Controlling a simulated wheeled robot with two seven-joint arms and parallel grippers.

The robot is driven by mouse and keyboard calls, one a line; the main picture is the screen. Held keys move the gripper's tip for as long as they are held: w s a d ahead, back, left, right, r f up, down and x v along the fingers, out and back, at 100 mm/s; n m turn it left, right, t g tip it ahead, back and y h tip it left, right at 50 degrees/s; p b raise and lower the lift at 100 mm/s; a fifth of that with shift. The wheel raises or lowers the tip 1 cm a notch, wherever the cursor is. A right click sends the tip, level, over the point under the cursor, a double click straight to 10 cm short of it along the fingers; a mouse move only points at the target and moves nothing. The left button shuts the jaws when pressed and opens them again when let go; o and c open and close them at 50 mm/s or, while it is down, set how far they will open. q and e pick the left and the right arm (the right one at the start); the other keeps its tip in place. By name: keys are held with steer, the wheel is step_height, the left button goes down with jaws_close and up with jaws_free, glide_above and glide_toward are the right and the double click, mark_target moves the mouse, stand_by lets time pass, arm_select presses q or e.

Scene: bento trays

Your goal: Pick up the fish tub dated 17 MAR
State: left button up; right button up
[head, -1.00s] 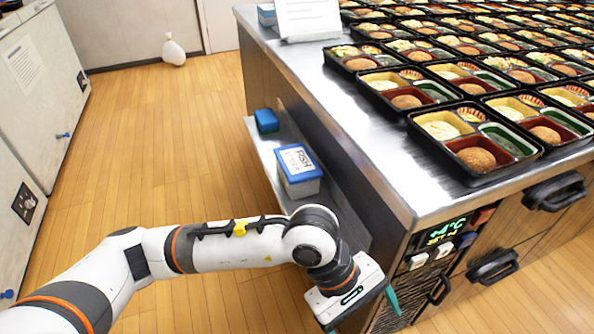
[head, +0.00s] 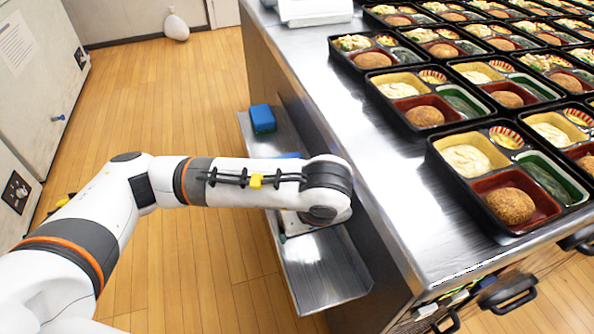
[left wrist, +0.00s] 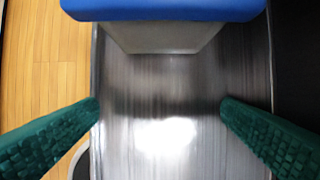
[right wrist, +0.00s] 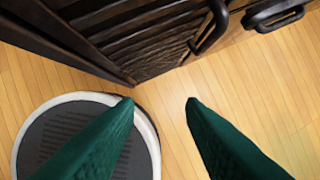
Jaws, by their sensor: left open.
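A tub with a blue lid (left wrist: 165,10) and a pale body (left wrist: 165,38) stands on the metal side shelf, at the top edge of the left wrist view. In the head view my left arm hides most of it, and only a sliver of blue lid (head: 288,155) shows. Its label and date are not visible now. My left gripper (left wrist: 160,105) is open and empty over the bare shelf, its two green fingers apart, with the tub beyond the fingertips. My right gripper (right wrist: 159,105) is open and empty above the floor near the counter's front.
A second blue item (head: 263,119) sits farther back on the shelf (head: 322,272). The metal counter (head: 345,130) with many bento trays (head: 440,165) rises to the right of the shelf. Wooden floor (head: 150,100) lies open to the left.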

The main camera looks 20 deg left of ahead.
arm_select(q)
steer(key=w+a, duration=0.1)
steer(key=w, duration=0.1)
steer(key=w+a, duration=0.1)
steer(key=w, duration=0.1)
steer(key=w+a, duration=0.1)
steer(key=shift+w+a, duration=0.35)
steer(key=shift+w, duration=0.05)
steer(key=w+a, duration=0.1)
steer(key=w, duration=0.1)
steer(key=w+a, duration=0.2)
steer(key=shift+w+b, duration=0.25)
steer(key=shift+b, duration=0.05)
steer(key=shift+a+f, duration=0.1)
steer(key=shift+f, duration=0.45)
steer(key=c, duration=1)
steer(key=shift+r, duration=0.1)
